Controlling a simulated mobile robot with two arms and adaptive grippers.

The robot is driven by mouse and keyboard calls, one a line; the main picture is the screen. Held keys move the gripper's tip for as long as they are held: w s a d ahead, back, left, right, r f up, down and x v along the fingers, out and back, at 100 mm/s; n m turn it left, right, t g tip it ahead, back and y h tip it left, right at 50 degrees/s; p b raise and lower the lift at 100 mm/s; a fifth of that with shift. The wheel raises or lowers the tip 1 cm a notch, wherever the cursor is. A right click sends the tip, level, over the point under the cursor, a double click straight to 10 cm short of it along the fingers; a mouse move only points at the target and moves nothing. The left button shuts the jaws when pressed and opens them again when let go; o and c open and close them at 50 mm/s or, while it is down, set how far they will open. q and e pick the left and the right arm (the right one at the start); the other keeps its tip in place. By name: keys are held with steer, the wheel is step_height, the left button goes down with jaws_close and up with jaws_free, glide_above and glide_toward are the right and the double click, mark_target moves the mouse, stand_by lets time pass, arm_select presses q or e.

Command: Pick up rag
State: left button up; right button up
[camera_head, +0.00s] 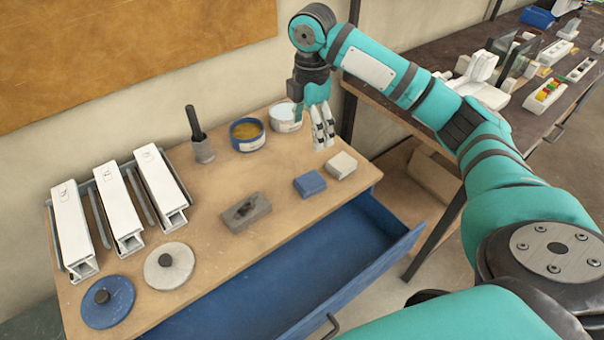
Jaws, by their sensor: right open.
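My right gripper (322,138) points down over the back right of the bench, behind both rags and closer to the pale one. It is open, with nothing seen between its fingers. It is apart from both rags. My left gripper is out of view.
The blue drawer (385,225) is open in front.

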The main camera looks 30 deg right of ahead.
steer(key=p, duration=0.1)
glide_above(308, 180)
step_height(308, 180, down, 7)
steer(key=f, duration=0.3)
steer(key=shift+s+d, duration=0.15)
steer(key=shift+s, duration=0.05)
steer(key=shift+f+p, duration=0.45)
steer(key=shift+f, duration=0.4)
steer(key=f, duration=0.2)
steer(key=f+p, duration=0.1)
steer(key=shift+w+a+f, duration=0.1)
steer(key=shift+a+f, duration=0.1)
steer(key=shift+f, duration=0.65)
steer(key=c, duration=1.2)
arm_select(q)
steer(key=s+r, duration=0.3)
